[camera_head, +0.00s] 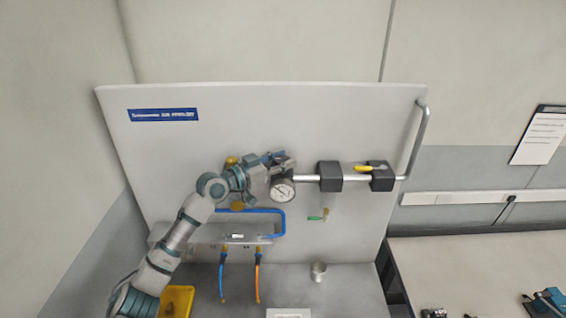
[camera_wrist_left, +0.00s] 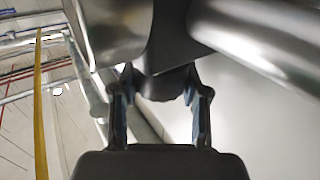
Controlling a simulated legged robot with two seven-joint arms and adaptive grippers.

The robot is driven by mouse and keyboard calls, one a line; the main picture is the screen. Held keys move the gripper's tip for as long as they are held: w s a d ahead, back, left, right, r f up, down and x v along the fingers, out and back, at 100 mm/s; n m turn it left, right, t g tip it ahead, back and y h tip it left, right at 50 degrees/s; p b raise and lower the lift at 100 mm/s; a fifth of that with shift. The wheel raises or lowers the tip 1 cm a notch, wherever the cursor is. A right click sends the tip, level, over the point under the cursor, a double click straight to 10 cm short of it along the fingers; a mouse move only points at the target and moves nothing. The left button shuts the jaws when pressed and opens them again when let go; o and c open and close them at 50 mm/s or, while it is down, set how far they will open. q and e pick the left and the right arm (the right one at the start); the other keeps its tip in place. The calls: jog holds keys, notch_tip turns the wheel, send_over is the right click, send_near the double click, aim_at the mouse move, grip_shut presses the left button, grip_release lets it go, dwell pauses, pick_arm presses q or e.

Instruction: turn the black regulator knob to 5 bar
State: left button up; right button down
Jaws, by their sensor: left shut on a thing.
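The left gripper (camera_head: 276,163) is at the regulator on the white panel, just above the round white pressure gauge (camera_head: 283,189). The gauge needle is too small to read. In the left wrist view, the two fingers of my left gripper (camera_wrist_left: 160,92) stand on either side of the dark regulator knob (camera_wrist_left: 163,84) and are shut on it. In the head view the knob is mostly hidden by the gripper. My right gripper is in neither view.
A small green-handled valve (camera_head: 318,216) hangs below.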

aim_at(282, 158)
pick_arm(q)
jog(key=shift+m+g+h+b, duration=0.6)
jog(key=shift+m+g+h, duration=0.3)
jog(key=shift+g, duration=0.6)
jog(key=shift+m, duration=0.3)
jog(key=o, duration=1.2)
jog(key=shift+w+a, duration=0.1)
notch_tip(282, 158, up, 10)
jog(key=shift+w+f, duration=0.1)
